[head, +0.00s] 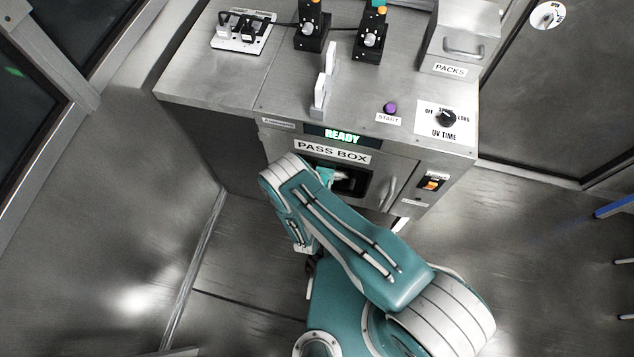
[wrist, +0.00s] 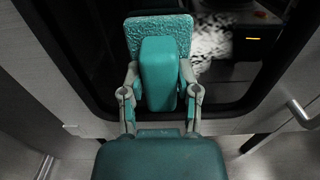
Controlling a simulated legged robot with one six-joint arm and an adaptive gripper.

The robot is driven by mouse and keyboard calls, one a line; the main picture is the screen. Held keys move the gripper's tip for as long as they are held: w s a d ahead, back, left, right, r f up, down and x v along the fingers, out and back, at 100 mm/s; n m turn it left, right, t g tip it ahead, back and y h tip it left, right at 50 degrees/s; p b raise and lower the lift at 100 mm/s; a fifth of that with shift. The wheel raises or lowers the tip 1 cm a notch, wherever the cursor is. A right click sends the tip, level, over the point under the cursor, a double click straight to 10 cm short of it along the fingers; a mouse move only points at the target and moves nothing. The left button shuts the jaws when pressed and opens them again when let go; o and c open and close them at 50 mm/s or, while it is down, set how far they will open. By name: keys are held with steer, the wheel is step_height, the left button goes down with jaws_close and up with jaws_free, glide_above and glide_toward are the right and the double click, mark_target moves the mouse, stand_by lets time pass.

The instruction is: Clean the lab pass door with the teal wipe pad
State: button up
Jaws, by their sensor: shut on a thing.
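The teal wipe pad (wrist: 159,36) has a textured face and a block-like handle (wrist: 158,75). In the wrist view my gripper (wrist: 160,88) is shut on that handle, with a finger on each side. The pad is in front of the dark window of the pass box door (wrist: 236,126); I cannot tell whether it touches. In the head view the door (head: 398,181) is on the front of the pass box, partly covered by my arm. A small teal part of the pad (head: 325,175) shows by the window. My gripper is mostly hidden there behind my arm.
The pass box top holds a START button (head: 390,108), a UV TIME dial (head: 446,118), a PACKS bin (head: 462,45) and black stands with orange tops (head: 313,30). A READY display (head: 341,136) is lit green. A door handle (head: 390,192) sticks out right of the window.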

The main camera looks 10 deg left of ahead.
steer(key=shift+s+d, duration=0.15)
steer(key=shift+d, duration=2.05)
steer(key=shift+s+d, duration=0.1)
steer(key=shift+d, duration=2.05)
steer(key=shift+w+a, duration=0.15)
steer(key=shift+a, duration=1.7)
steer(key=shift+w+a, duration=0.1)
steer(key=shift+a, duration=1.7)
steer(key=shift+w+a, duration=0.15)
steer(key=shift+a, duration=0.75)
steer(key=shift+w+a, duration=0.15)
steer(key=shift+a, duration=0.75)
steer(key=s, duration=0.6)
steer(key=shift+a, duration=0.15)
steer(key=shift+s, duration=0.15)
steer(key=s, duration=0.2)
steer(key=shift+s+a, duration=0.1)
steer(key=shift+s, duration=0.3)
